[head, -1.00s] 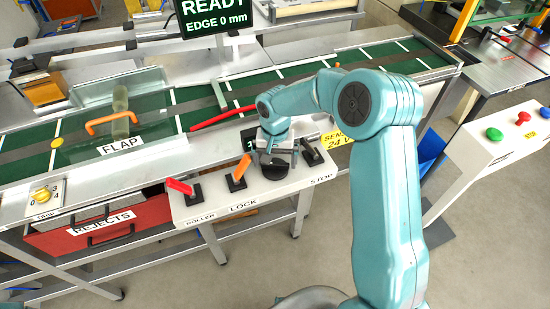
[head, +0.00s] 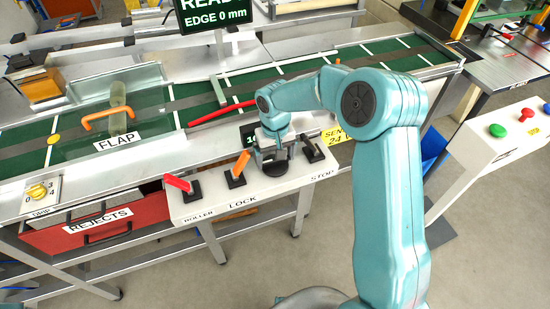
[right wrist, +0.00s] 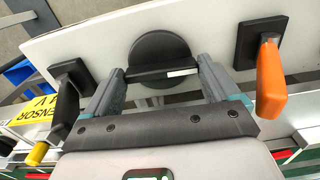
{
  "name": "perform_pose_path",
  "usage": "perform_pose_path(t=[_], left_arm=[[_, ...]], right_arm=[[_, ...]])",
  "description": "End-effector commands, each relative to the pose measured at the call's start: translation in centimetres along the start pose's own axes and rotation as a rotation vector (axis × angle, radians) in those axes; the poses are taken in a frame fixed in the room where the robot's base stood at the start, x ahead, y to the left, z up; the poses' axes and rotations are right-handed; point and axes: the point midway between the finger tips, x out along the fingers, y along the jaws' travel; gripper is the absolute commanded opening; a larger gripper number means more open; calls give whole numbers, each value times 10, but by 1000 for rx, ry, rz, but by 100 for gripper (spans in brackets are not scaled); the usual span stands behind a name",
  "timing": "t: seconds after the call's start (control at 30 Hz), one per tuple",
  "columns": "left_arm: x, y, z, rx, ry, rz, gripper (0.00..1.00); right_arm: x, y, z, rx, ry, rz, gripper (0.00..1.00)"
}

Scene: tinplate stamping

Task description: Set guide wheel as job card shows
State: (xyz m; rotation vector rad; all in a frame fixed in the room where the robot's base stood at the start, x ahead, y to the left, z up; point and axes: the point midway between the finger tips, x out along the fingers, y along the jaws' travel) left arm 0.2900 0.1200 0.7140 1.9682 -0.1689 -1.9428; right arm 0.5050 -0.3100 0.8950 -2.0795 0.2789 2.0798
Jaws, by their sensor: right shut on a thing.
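The guide wheel, a black round knob (right wrist: 160,48) with a raised black grip bar and a white mark, sits on the white control panel (head: 215,205). My right gripper (head: 270,162) is over it from behind. In the right wrist view the two fingers of my right gripper (right wrist: 160,78) stand at the two ends of the bar, shut on it. I see no readable job card. My left gripper is out of view.
A red lever (head: 178,183) and an orange lever (head: 240,168) stand left of the wheel. A black STOP lever (head: 313,150) stands close on its right. Behind are the green conveyor (head: 385,48), a small partly hidden display (head: 247,134) and a red rod (head: 220,115).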

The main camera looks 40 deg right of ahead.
Motion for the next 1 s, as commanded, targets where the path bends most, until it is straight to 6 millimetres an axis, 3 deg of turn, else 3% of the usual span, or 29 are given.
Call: perform_pose_path(t=[0.33, 0.37, 0.4, 0.73, 0.87, 1.0], left_arm=[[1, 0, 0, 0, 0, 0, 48], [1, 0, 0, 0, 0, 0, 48], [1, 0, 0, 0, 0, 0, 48], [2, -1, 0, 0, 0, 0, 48], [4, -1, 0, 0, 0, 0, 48], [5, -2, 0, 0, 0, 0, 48]], right_arm=[[0, 0, -1, -32, 4, 0, 59], [0, 0, -1, -32, 4, 0, 96], [0, 0, -1, -31, 4, 0, 100], [-10, 0, -1, -31, 5, 0, 100], [-35, 0, -2, -30, 8, -1, 100], [-74, -1, -2, -31, 9, -2, 100]])
